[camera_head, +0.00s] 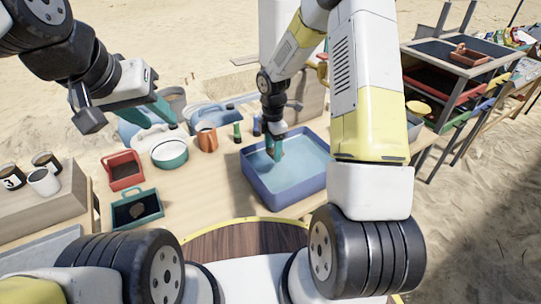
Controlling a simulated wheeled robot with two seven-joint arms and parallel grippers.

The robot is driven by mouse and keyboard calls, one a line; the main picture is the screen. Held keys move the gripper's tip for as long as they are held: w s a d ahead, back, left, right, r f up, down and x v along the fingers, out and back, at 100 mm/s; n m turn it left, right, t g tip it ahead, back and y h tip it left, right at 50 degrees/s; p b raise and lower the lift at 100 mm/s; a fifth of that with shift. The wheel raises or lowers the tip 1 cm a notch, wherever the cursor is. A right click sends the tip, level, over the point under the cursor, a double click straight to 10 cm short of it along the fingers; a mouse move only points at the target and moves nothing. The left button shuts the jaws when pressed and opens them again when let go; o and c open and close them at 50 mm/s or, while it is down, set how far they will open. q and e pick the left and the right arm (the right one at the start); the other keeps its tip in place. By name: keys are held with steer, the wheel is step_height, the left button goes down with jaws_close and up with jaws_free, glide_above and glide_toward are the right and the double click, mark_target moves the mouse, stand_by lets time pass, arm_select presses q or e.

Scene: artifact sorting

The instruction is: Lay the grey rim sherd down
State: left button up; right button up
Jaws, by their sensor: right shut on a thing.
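My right gripper (274,150) points down into the blue basin (262,198), which holds pale blue water. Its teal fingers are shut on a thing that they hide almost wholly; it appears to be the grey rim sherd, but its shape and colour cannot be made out. The fingertips are low, near the water; I cannot tell if they touch it. My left gripper (160,109) hangs over the back left of the table, above a white container. Its teal fingers are seen from the side, and the gap between them cannot be judged.
A red tray (124,170) and a dark green tray (137,208) stand left of the basin. A white round bowl (169,152) and an orange mug (207,138) stand behind. Cups (44,182) stand on a box at far left. A rack (455,75) stands at right.

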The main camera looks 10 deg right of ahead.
mark_target(271, 175)
steer(key=shift+w+a+n, duration=0.1)
steer(key=shift+w+n, duration=0.05)
steer(key=shift+n, duration=0.25)
steer(key=shift+f, duration=0.45)
steer(key=shift+n, duration=0.3)
step_height(271, 175, down, 9)
steer(key=shift+a+f, duration=0.1)
steer(key=o, duration=1.4)
steer(key=shift+f, duration=0.1)
steer(key=shift+c, duration=0.2)
